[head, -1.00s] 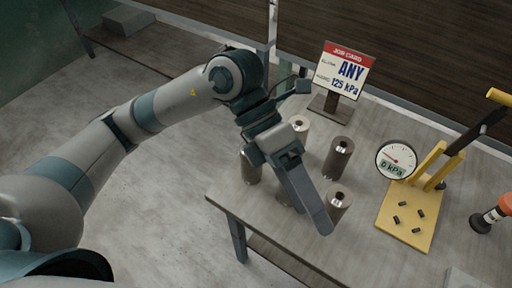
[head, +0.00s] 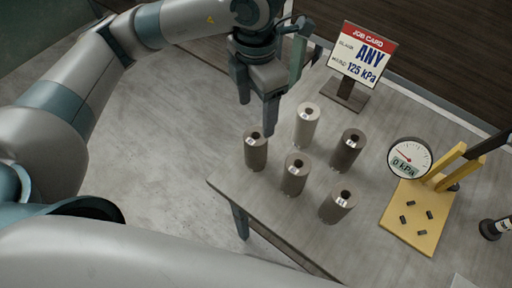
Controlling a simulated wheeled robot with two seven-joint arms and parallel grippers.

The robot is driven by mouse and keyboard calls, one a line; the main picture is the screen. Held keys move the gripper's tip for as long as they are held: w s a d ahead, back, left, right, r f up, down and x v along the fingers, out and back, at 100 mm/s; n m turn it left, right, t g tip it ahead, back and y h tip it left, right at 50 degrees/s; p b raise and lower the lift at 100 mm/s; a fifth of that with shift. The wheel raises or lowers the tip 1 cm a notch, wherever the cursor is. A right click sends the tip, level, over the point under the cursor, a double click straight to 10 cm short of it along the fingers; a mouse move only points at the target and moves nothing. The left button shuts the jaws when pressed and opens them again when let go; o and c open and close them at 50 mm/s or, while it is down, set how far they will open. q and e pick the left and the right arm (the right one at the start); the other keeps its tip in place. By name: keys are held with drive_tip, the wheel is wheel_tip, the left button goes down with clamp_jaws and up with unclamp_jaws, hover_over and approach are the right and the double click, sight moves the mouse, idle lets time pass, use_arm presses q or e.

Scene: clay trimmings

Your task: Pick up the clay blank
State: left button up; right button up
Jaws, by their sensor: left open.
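Several upright cylinders with a dark hole in the top stand on the grey table (head: 290,215); they look like the clay blanks. One is paler, the pale blank (head: 306,128), at the back. The others are brownish grey: the left blank (head: 256,152), the front middle blank (head: 293,178), the front right blank (head: 336,208) and the darker back right blank (head: 346,152). My left gripper (head: 257,118) is open and empty, fingers pointing down, just behind the left blank and left of the pale one.
A job card (head: 361,57) reading "ANY" and "125 kPa" stands at the back. A gauge (head: 409,158) reading 0 kPa stands by a yellow press-like stand (head: 415,230) at right. A dark-bodied object (head: 493,228) is at the right edge.

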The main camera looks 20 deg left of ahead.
sight(256, 135)
use_arm(q)
wheel_tip(256, 135, down, 11)
drive_tip(key=p, duration=0.3)
drive_tip(key=shift+s, duration=0.1)
drive_tip(key=shift+f, duration=0.45)
drive_tip(key=shift+f+p, duration=0.8)
drive_tip(key=shift+p, duration=0.05)
wheel_tip(256, 135, down, 2)
drive_tip(key=shift+s+f+p, duration=0.1)
drive_tip(key=shift+p, duration=0.4)
drive_tip(key=shift+f, duration=0.7)
drive_tip(key=shift+c, duration=0.5)
drive_tip(key=c, duration=1.5)
